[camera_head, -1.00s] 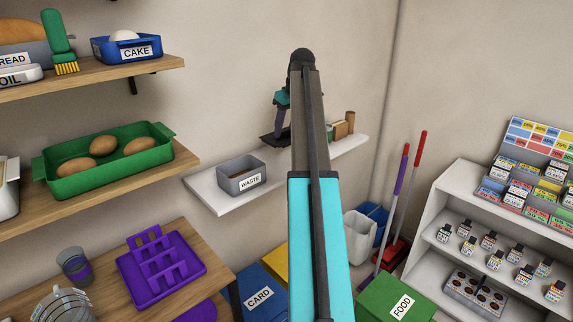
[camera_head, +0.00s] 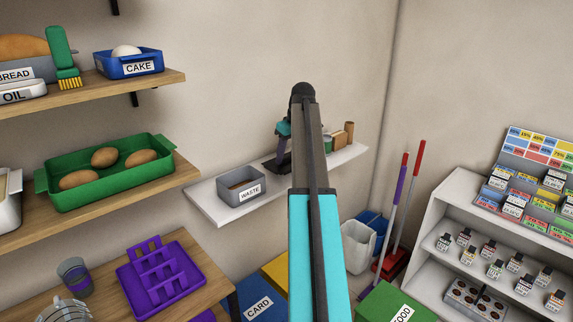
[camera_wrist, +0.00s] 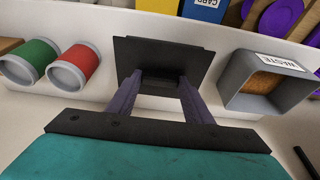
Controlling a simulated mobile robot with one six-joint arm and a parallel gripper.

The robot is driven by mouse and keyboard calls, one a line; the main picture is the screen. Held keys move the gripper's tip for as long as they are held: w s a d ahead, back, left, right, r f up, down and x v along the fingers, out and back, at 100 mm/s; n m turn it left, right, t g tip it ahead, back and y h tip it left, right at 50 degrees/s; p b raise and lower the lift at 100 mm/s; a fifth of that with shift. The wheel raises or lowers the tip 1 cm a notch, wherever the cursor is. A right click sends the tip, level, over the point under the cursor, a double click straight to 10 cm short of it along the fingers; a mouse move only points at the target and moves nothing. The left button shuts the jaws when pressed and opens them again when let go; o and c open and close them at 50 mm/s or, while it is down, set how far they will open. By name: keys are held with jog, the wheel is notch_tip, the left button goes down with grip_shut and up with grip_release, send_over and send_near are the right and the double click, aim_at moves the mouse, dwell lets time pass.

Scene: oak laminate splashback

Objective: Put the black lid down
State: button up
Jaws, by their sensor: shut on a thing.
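The black lid (camera_wrist: 168,58) is a flat dark square plate with a raised part that my gripper (camera_wrist: 158,88) is shut on. In the head view my gripper (camera_head: 283,160) is at the white wall shelf, just right of the grey WASTE bin, with the lid (camera_head: 270,163) under it. The lid is at or very close to the shelf top; I cannot tell whether it touches. My arm hides part of the shelf and possibly part of the lid.
The WASTE bin (camera_wrist: 266,84) stands beside the lid on the white shelf (camera_head: 222,209). On its other side are a green container (camera_wrist: 30,62) and a red container (camera_wrist: 75,68). Little free shelf shows between them. Coloured bins stand below.

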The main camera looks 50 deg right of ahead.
aim_at(287, 162)
jog(key=shift+f+p, duration=0.45)
jog(key=shift+f, duration=1.4)
jog(key=shift+f, duration=0.1)
jog(key=o, duration=1)
jog(key=b+v, duration=0.2)
jog(key=v, duration=1)
jog(key=shift+s, duration=0.15)
